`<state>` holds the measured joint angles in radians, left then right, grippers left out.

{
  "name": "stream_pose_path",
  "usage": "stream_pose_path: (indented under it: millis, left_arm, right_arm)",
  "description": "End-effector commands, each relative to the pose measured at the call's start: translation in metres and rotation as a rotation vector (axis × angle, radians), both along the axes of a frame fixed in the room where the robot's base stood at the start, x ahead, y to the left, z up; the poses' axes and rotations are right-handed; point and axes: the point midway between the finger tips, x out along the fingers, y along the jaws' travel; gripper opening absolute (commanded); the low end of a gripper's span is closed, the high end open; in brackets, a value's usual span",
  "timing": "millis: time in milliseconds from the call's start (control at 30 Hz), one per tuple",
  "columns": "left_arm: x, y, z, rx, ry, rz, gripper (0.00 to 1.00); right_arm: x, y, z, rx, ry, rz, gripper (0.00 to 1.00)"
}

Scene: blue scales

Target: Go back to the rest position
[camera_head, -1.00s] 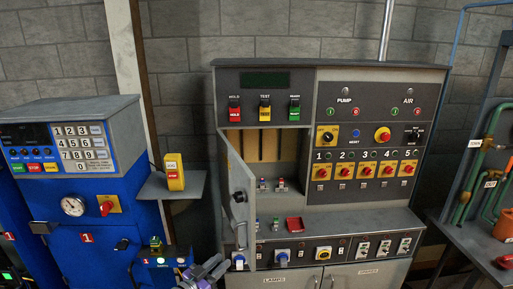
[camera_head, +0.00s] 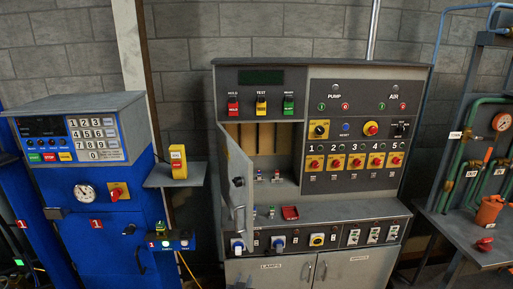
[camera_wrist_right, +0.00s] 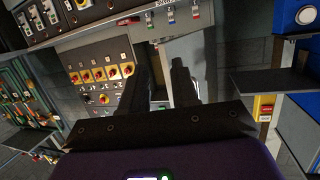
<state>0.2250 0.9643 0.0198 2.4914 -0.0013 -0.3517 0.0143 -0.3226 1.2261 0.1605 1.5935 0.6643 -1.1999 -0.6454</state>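My right gripper (camera_wrist_right: 162,88) shows in the right wrist view as two dark fingers with a gap between them. It is open, and nothing is seen between the fingers. The grey control cabinet (camera_wrist_right: 95,50) is behind the fingers, seen upside down. In the head view neither gripper shows. There the control cabinet (camera_head: 360,110) stands in the middle, with its small inner door (camera_head: 238,180) swung open.
A blue keypad machine (camera_head: 110,235) stands on the left. A yellow device (camera_head: 178,162) sits on a small grey shelf (camera_head: 160,178) beside it. On the right, a workbench (camera_head: 470,238) holds green pipes and an orange can (camera_head: 489,210).

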Motion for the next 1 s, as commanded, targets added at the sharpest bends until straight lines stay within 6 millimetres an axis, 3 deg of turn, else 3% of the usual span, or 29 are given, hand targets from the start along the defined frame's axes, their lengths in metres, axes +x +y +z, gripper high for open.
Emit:
stream_pose_path:
  millis: [33, 167, 300, 400, 500, 600, 733, 1000]
  left_arm:
    - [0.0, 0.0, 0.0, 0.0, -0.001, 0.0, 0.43]
    - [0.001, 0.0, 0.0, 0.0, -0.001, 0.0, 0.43]
    - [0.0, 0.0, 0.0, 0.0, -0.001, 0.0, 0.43]
    - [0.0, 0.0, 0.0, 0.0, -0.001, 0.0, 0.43]
    - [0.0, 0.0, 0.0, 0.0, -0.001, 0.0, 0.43]
    - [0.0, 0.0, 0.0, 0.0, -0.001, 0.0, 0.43]
    - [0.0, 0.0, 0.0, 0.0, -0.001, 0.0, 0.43]
    - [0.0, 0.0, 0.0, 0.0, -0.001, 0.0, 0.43]
  right_arm:
    - [-0.011, -0.022, -0.029, 0.025, 0.088, 0.043, 0.29]
    - [-0.065, -0.064, -0.097, 0.13, 0.348, 0.15, 0.29]
    - [-0.152, -0.1, -0.149, 0.257, 0.647, 0.202, 0.29]
    - [-0.221, -0.119, -0.17, 0.347, 0.851, 0.209, 0.29]
    - [-0.282, -0.131, -0.177, 0.423, 1.022, 0.204, 0.29]
    - [-0.328, -0.137, -0.176, 0.479, 1.148, 0.196, 0.29]
    - [-0.361, -0.141, -0.173, 0.52, 1.237, 0.187, 0.29]
    - [-0.368, -0.141, -0.172, 0.528, 1.258, 0.185, 0.29]
